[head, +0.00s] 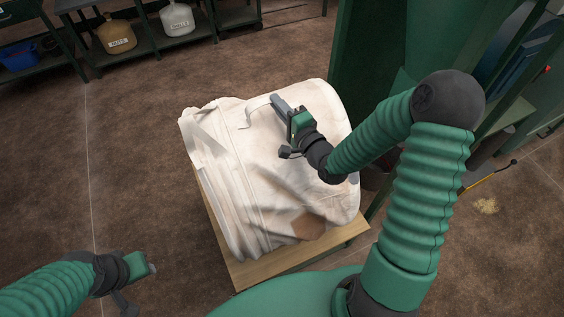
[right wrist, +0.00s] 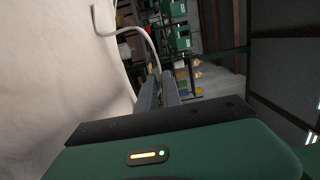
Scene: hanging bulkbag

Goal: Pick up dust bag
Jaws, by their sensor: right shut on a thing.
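The dust bag (head: 275,165) is a large, creased off-white fabric bag with a brown patch low on its front. It rests on a wooden-topped table (head: 262,272). My right gripper (head: 278,103) is at the bag's upper side, shut on a thin pale strap (head: 256,103) that loops from the bag. In the right wrist view the bag (right wrist: 50,70) fills the left, and the strap (right wrist: 138,27) curves down to the closed fingers (right wrist: 162,88). My left gripper (head: 146,266) is low at the left, apart from the bag; its finger opening is not clear.
A green machine or cabinet (head: 375,50) stands close behind the bag at the right. Dark shelving (head: 150,68) at the back left holds a tan jug (head: 116,36), a white jug (head: 178,20) and a blue bin (head: 18,56). The brown floor (head: 120,140) left of the table is clear.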

